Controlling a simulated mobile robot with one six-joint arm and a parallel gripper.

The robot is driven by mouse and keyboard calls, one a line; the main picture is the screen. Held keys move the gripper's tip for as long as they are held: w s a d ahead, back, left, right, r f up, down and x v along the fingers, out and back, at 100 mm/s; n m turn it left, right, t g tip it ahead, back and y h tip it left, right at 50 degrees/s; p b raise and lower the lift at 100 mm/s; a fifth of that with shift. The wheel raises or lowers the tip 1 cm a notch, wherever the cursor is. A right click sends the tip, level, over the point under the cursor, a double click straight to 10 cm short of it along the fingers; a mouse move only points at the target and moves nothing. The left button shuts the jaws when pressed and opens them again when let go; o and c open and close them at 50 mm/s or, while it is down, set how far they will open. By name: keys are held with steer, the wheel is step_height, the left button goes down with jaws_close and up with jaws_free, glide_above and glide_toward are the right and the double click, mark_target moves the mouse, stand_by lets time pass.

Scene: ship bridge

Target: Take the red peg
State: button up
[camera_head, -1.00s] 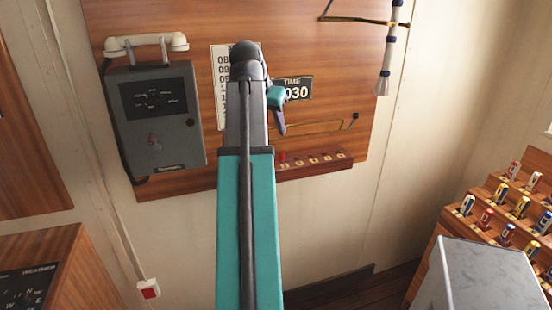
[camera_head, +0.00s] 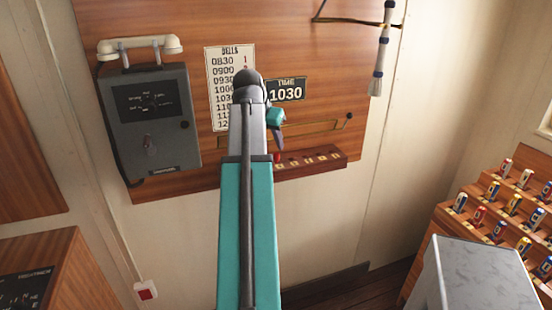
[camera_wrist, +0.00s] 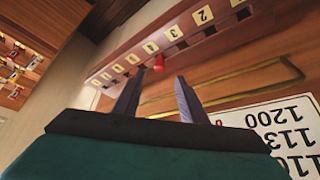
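The red peg (camera_wrist: 159,63) stands in the wooden peg rail (camera_wrist: 130,62) on the wall panel. In the wrist view it shows just beyond my fingertips, roughly in line with the gap between them. My gripper (camera_wrist: 160,78) is open and empty, its two dark fingers apart. In the head view the peg (camera_head: 277,157) is a small red spot at the rail's left end (camera_head: 318,163), just below my gripper's fingertips (camera_head: 279,155). My arm hides part of the rail there.
A BELLS list (camera_head: 219,80) and a TIME plate reading 1030 (camera_head: 285,90) hang above the rail. A grey telephone box (camera_head: 150,115) is to the left. A grey-topped box (camera_head: 485,275) and a stepped flag rack (camera_head: 500,205) stand at the right.

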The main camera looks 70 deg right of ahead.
mark_target(276, 154)
steer(key=shift+d+f, duration=0.35)
steer(key=shift+f, duration=0.25)
steer(key=shift+p+x, duration=0.9)
steer(key=shift+x, duration=1.65)
steer(key=shift+s+a+f, duration=0.1)
jaws_close()
